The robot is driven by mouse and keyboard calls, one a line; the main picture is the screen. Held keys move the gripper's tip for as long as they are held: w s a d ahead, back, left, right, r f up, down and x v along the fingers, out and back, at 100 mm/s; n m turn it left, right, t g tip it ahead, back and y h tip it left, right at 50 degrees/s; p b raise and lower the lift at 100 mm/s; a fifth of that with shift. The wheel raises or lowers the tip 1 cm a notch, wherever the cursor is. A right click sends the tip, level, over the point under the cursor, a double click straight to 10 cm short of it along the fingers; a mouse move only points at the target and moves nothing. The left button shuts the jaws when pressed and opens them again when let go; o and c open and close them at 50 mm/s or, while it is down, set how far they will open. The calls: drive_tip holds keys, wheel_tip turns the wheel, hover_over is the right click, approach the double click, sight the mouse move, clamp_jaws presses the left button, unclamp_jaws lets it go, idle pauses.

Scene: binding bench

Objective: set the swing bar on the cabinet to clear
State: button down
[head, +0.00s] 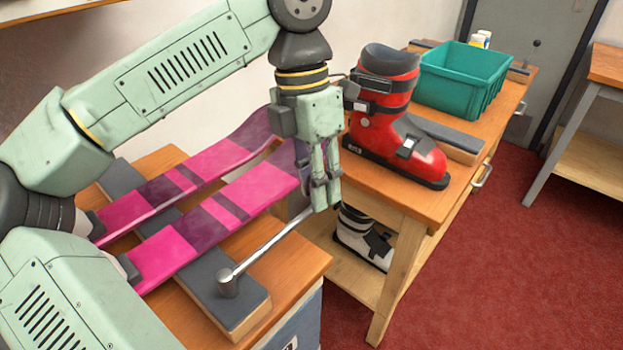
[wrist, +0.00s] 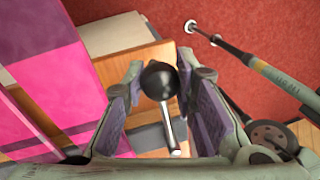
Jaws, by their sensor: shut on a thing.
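The swing bar (head: 268,247) is a thin metal rod on a dark round pivot (head: 228,283), at the front of the cabinet (head: 302,265). It slants from the pivot up and right in the head view, past the cabinet's edge. My gripper (head: 322,200) is shut on its far end, pointing down. In the wrist view the bar's black knob (wrist: 158,80) sits between the fingers (wrist: 160,95), with the rod (wrist: 174,140) running below it. In the head view the fingers hide the knob. A label on the cabinet's front is cut off and unreadable.
Two pink skis (head: 190,245) lie across the cabinet beside the bar. A red ski boot (head: 395,130) and a teal bin (head: 462,75) stand on the bench behind. A white boot (head: 358,240) is on its lower shelf. A pole (wrist: 245,60) shows in the wrist view.

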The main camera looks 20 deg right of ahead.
drive_tip(key=shift+s, duration=0.15)
drive_tip(key=c, duration=1.3)
unclamp_jaws()
drive_tip(key=shift+d, duration=0.1)
wheel_tip(320, 180, up, 12)
drive_tip(key=w, duration=0.2)
drive_tip(key=shift+a, duration=0.45)
drive_tip(key=shift+f, duration=0.1)
